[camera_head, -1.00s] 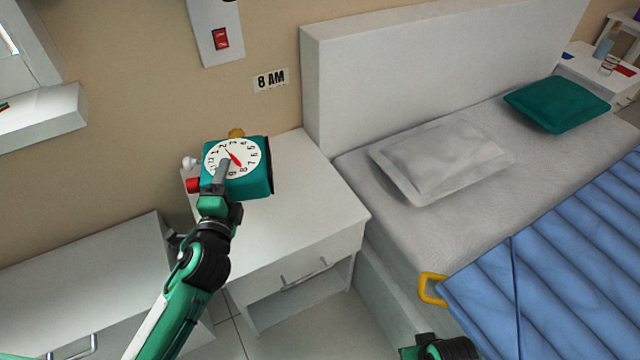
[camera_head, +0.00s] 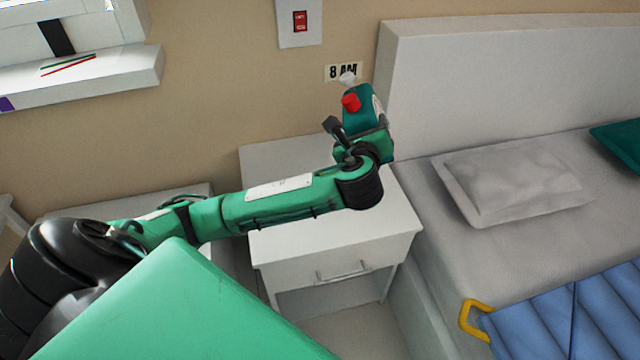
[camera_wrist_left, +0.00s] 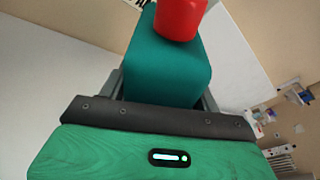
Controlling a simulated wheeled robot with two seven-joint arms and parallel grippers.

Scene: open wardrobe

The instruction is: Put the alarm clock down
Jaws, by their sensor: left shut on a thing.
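The teal alarm clock (camera_head: 359,105) is in my left gripper (camera_head: 366,138), above the back right part of the white nightstand (camera_head: 285,243), near the headboard. Its white face is turned right and shows only as a thin edge. In the left wrist view the clock (camera_wrist_left: 165,72) sits between the two grey fingers of my left gripper (camera_wrist_left: 162,95), red knob uppermost. The clock's underside and any gap to the nightstand are hidden by my arm. My right gripper is not in view.
The white headboard (camera_head: 480,85) rises just right of the clock. The nightstand top shows bare left of and below my forearm. The bed has a grey pillow (camera_head: 510,180).

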